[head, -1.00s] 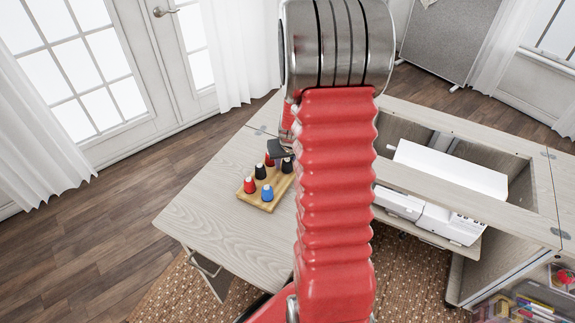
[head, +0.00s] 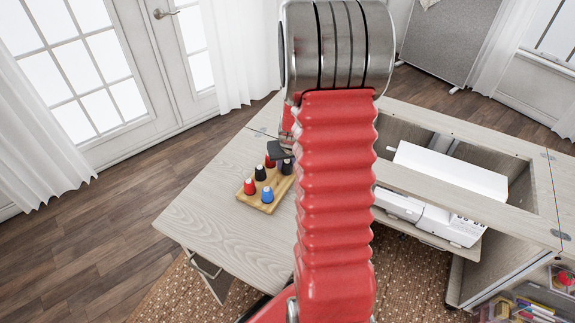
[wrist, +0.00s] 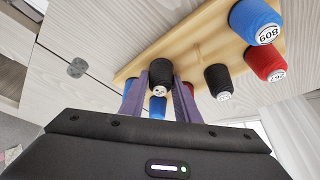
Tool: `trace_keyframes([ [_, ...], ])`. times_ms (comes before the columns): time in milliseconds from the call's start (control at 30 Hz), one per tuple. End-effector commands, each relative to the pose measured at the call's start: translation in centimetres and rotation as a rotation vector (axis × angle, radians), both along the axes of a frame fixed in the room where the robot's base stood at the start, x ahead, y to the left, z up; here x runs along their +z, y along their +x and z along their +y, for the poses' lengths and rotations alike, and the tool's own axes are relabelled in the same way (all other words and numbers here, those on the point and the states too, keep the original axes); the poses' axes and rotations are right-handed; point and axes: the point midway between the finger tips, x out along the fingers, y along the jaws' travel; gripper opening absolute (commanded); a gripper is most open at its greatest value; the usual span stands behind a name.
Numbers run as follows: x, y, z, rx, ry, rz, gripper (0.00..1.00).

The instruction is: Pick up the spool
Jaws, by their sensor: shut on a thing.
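My gripper (wrist: 162,92) is shut on a black spool (wrist: 161,72), with one finger on each side of it in the wrist view. The spool is over the wooden rack (wrist: 196,50); I cannot tell whether it still touches it. In the head view a dark part of my gripper (head: 278,150) shows at the back right of the rack, partly hidden by my red arm. A second black spool (wrist: 218,81) stands beside the held one, apart from the fingers.
A blue spool (wrist: 256,20) and a red spool (wrist: 265,62) stand on the rack, with more spools partly hidden behind my fingers. The rack sits on a pale wooden tabletop (head: 215,215), clear at its front left. A white sewing machine (head: 450,170) is in the cabinet opening at right.

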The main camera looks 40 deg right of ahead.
Motion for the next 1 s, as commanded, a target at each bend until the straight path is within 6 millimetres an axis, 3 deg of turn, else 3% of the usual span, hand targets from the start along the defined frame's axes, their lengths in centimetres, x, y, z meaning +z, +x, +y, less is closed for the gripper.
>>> trace_keyframes([
  [267, 1.5, 0.1, 0.0, 0.001, -0.002, -0.002, 0.08],
  [800, 9.4, 0.1, 0.0, 0.0, -0.001, -0.003, 0.08],
  [1000, 10.0, 0.0, 0.0, -0.001, 0.0, 0.0, 0.08],
])
